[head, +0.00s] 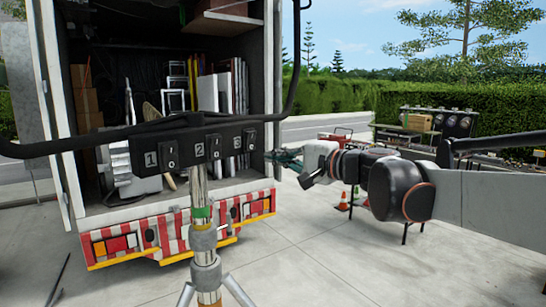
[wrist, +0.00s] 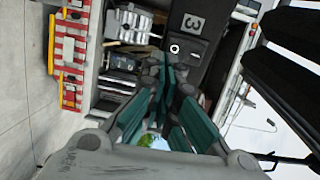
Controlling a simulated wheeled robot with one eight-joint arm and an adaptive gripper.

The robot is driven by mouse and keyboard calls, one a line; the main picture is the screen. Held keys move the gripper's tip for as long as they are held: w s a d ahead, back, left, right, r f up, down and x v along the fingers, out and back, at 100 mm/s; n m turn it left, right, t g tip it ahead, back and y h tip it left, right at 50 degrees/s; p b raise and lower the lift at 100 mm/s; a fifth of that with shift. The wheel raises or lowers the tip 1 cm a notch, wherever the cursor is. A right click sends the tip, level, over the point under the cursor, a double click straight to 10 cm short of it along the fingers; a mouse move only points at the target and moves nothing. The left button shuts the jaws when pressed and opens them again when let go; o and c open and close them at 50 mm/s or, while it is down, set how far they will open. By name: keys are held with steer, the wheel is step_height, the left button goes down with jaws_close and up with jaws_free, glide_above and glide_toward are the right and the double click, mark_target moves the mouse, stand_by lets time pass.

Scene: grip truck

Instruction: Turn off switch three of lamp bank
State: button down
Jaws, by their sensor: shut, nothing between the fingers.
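The lamp bank's black switch box (head: 190,150) sits on a stand and carries rocker switches numbered 1, 2 and 3 from left to right. Switch three (head: 249,139) is at the right end of the box. It also shows in the wrist view (wrist: 194,50), turned sideways, with a white circle mark beside the fingertips. I cannot tell its rocker position. My gripper (head: 274,158), with dark green fingers, is just right of the box. In the wrist view my gripper (wrist: 172,68) is shut and empty, its tips close to switch three; contact cannot be told.
An open truck (head: 262,60) with loaded cargo stands behind. A table with lamps (head: 445,122) and traffic cones (head: 343,200) are at the right.

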steer(key=shift+f+b+v, duration=0.9)
steer(key=shift+b+v, duration=0.15)
steer(key=shift+v, duration=3.35)
steer(key=s+f+n+g+h+b, duration=0.15)
steer(key=s+f+b, duration=0.3)
steer(key=f, duration=0.55)
steer(key=s+f+n+g+h+b, duration=0.1)
steer(key=s+f+h+b, duration=0.15)
steer(key=f+b, duration=0.55)
steer(key=s+f+n+g+h+b, duration=0.1)
steer(key=s+f+b, duration=0.3)
steer(key=f, duration=0.9)
steer(key=s+d+f+n+h+b, duration=0.1)
steer(key=s+d+f+h+b, duration=0.1)
steer(key=f, duration=0.9)
steer(key=s+d+f+n+h+b, duration=0.2)
steer(key=s+d+f+h+b, duration=0.1)
steer(key=s+d+f+b, duration=0.2)
steer(key=s+d+f+n+h+b, duration=0.2)
steer(key=s+f+b, duration=0.5)
steer(key=f, duration=1)
steer(key=d+g+h+b, duration=0.1)
steer(key=d+b, duration=0.1)
steer(key=b, duration=0.1)
steer(key=shift+s, duration=0.15)
